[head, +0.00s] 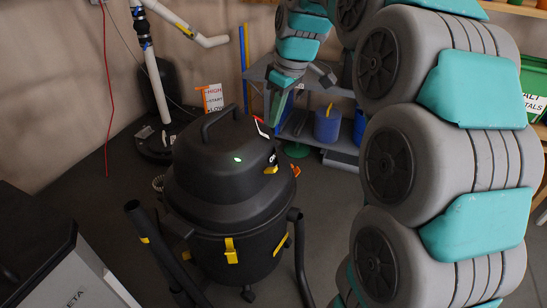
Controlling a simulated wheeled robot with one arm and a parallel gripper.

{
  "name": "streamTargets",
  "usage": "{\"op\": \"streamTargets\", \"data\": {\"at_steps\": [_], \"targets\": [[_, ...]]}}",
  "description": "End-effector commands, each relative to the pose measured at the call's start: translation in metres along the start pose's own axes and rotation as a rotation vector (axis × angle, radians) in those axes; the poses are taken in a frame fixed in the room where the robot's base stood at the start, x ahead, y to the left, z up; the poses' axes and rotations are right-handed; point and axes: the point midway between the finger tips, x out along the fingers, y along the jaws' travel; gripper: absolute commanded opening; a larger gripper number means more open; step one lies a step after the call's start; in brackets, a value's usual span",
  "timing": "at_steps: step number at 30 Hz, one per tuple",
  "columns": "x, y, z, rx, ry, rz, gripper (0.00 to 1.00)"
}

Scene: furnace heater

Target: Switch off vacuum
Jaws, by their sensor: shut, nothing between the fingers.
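The black canister vacuum (225,205) stands upright on the floor, left of centre, with a carry handle on its domed lid. A small red and white part (262,127) sits at the upper right of the lid; it may be the switch, but I cannot tell its position. A small green light (238,160) shows on the lid's front. My gripper (275,108) points down just behind and to the right of this red part. Its fingers look shut and empty. I cannot tell whether they touch the vacuum.
The vacuum's hose and black tube (150,245) lie at its front left. A grey-and-black cabinet (60,260) fills the lower left corner. A shelf with a blue container (327,125) stands behind. White pipes (157,85) stand at the back left. My arm covers the right side.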

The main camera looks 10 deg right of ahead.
Motion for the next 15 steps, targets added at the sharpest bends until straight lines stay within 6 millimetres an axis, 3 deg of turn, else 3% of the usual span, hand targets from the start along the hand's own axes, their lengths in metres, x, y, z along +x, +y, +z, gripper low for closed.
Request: {"op": "streamTargets", "data": {"at_steps": [15], "targets": [[0.0062,0.0019,-0.0015,-0.005,0.003,0.001,0.0]]}}
